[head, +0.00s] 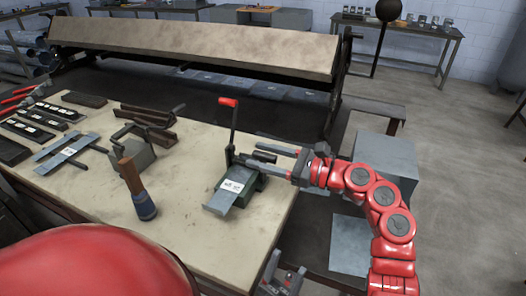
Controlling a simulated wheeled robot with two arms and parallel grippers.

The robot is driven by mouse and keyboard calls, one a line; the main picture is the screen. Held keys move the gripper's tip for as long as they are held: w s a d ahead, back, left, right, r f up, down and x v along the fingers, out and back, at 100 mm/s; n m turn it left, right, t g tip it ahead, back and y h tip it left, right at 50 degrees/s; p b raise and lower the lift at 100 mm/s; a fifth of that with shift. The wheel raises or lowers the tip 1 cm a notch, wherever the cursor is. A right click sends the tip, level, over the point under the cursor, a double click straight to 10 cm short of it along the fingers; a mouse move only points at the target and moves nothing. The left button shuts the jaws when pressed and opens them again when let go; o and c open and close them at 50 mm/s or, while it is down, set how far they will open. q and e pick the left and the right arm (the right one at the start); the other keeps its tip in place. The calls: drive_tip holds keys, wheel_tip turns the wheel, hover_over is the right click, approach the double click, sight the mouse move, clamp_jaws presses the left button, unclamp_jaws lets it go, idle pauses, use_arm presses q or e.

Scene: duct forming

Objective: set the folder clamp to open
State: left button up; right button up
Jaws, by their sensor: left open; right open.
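A small green bench device (246,188) with a grey plate and white label stands near the table's right edge; it appears to be the folder clamp. Its dark lever (233,130) with a red grip (228,102) stands nearly upright. My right gripper (249,149) reaches in from the right, open, its fingers above the device and pointing at the lever's lower part. A dark cylindrical part shows between the fingers; I cannot tell whether they touch anything. My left gripper (287,261) is open and empty low in the picture, beside the table's front right edge.
On the table (185,235) stand a wooden-handled tool (131,178), a bracket-like tool (135,148) and a grey labelled clamp-like piece (68,152). Dark labelled bars lie at the left. A long folding machine (190,47) stands behind. Grey boxes (385,155) stand at the right.

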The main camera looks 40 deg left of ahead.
clamp_jaws()
drive_tip(key=shift+f, duration=0.15)
idle(1.3)
